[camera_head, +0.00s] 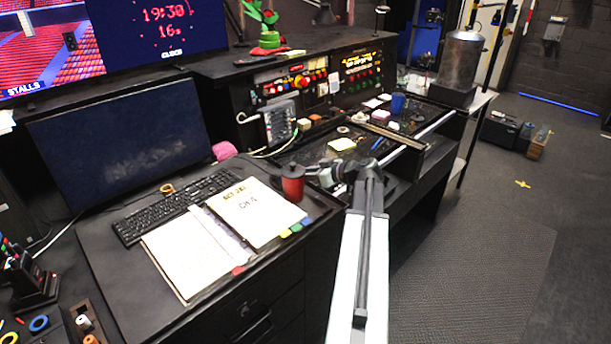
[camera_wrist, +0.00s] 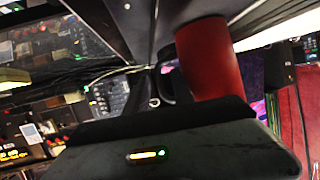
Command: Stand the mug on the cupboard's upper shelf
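A red mug (camera_head: 292,188) with a dark top stands upright at the right edge of the desk, beside the open binder. It also shows large in the wrist view (camera_wrist: 208,60), tilted there, with a dark handle-like loop at its left. My gripper (camera_head: 318,174) is close to the right side of the mug in the head view. I cannot tell whether it touches the mug or how far its fingers are apart. A blue cup (camera_head: 397,103) stands farther back on the console. I cannot make out a cupboard with an upper shelf.
The binder (camera_head: 253,211), a keyboard (camera_head: 176,206) and a dark monitor (camera_head: 123,138) take up the desk left of the mug. A control console (camera_head: 340,83) with lit buttons stands behind my gripper. A metal urn (camera_head: 461,60) is at the back right. Open floor (camera_head: 470,250) lies at right.

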